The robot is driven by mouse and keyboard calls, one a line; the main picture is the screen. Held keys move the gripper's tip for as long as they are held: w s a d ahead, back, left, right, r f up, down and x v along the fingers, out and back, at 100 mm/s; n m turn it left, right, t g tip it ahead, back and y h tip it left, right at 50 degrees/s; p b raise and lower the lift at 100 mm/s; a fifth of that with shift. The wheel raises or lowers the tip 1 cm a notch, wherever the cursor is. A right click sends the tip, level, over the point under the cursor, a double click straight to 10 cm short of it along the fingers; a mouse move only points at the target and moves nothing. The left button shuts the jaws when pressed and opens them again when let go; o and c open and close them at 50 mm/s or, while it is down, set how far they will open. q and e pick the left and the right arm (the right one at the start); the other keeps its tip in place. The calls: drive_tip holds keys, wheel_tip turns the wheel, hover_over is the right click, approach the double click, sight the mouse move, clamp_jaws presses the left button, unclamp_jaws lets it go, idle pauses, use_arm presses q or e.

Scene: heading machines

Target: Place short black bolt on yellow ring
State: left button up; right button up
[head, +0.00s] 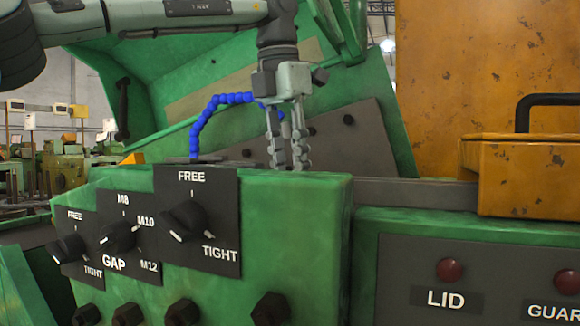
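My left gripper (288,160) comes in from the upper left and points down behind the top edge of the green control housing (296,215). Its two fingers are apart, with a narrow gap between them and no object visible in it. The fingertips are close to the housing's top edge, and whatever lies just below them is hidden. I cannot make out a loose short black bolt or a yellow ring. Several dark hex heads (270,308) line the lower front of the housing. My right gripper is not in view.
A blue segmented hose (207,114) curves up left of the gripper. An open green lid (150,85) stands behind. Black knob panels (212,250) front the housing. An orange box with a black handle (520,170) and a red LID button (450,270) are at right.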

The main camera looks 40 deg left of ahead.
use_arm(q)
wheel_tip(320, 180, up, 7)
drive_tip(key=s, duration=0.1)
drive_tip(key=shift+a, duration=0.1)
idle(0.5)
